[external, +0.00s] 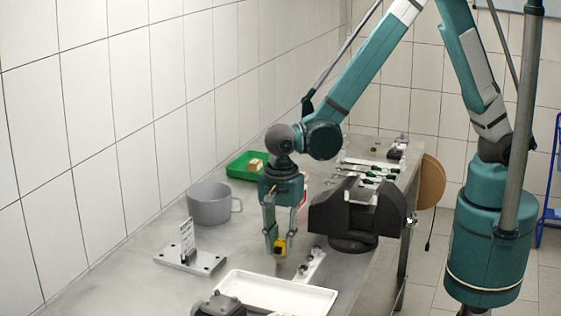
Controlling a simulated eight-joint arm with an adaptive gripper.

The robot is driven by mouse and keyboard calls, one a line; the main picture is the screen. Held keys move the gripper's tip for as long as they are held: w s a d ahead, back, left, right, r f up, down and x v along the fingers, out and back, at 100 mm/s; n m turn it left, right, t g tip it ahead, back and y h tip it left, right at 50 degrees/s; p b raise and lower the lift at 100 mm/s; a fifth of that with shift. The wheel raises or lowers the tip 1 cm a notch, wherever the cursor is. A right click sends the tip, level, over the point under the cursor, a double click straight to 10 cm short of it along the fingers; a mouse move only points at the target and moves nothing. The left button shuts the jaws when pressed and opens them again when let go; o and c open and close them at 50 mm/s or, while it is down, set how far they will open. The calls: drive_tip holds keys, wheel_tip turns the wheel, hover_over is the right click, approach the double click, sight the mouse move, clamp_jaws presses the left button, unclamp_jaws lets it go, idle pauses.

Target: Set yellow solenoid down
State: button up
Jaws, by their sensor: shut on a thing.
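My gripper (279,245) points straight down over the metal bench, between the grey mug and the dark vise. It is shut on the yellow solenoid (280,249), a small yellow block with a dark part, held between the fingertips. The solenoid is just behind the white tray (229,283) and left of a light metal bracket (312,263). Whether the solenoid touches the bench cannot be told from this view.
A grey mug (208,206) and a metal plate with an upright piece (190,259) stand to the left. A dark vise (352,213) stands close on the right. A green bin (240,167) and several tools lie behind. A dark grey part (218,306) is at the front.

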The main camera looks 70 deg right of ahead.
sight(281, 241)
drive_tip(key=shift+f, duration=0.2)
drive_tip(key=o, duration=1)
drive_tip(key=shift+r, duration=0.1)
drive_tip(key=shift+r, duration=6)
